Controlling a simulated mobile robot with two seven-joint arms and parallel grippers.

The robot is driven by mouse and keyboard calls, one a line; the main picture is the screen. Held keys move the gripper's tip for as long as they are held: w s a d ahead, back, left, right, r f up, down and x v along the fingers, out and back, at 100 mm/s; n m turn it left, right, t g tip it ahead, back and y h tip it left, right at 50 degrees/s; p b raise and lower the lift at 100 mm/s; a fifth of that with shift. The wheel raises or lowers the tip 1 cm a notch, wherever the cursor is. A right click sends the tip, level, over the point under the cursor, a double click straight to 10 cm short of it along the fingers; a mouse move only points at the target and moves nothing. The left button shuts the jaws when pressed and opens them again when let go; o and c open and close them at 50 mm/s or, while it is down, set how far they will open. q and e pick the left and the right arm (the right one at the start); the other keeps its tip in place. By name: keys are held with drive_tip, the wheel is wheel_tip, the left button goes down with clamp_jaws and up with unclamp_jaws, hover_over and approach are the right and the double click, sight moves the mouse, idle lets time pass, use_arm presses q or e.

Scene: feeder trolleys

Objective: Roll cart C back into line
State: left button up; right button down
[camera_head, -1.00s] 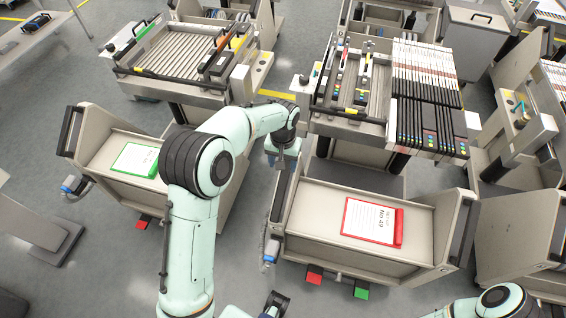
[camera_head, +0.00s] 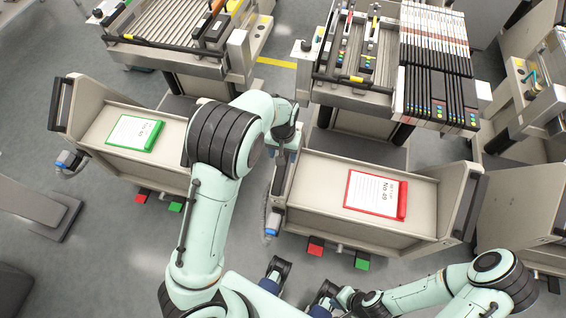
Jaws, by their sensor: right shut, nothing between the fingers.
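Feeder carts stand side by side, and I cannot read a letter on any of them. The middle cart (camera_head: 318,222) has a red-edged card marked No 49 (camera_head: 375,193) on its tray. The left cart (camera_head: 100,155) holds a green-edged card (camera_head: 135,133). A further cart (camera_head: 515,205) stands at the right. My left arm reaches forward to the middle cart's upper left side, by its dark upright handle (camera_head: 280,178).
Red and green pedals (camera_head: 361,260) stick out under the carts. A grey stand foot (camera_head: 38,208) lies at the left. Grey floor (camera_head: 110,235) is open in front of the left cart.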

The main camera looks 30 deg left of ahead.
use_arm(q)
wheel_tip(320, 180, down, 6)
drive_tip(key=shift+f+b, duration=0.25)
drive_tip(key=shift+b, duration=0.15)
drive_tip(key=shift+w, duration=0.1)
clamp_jaws()
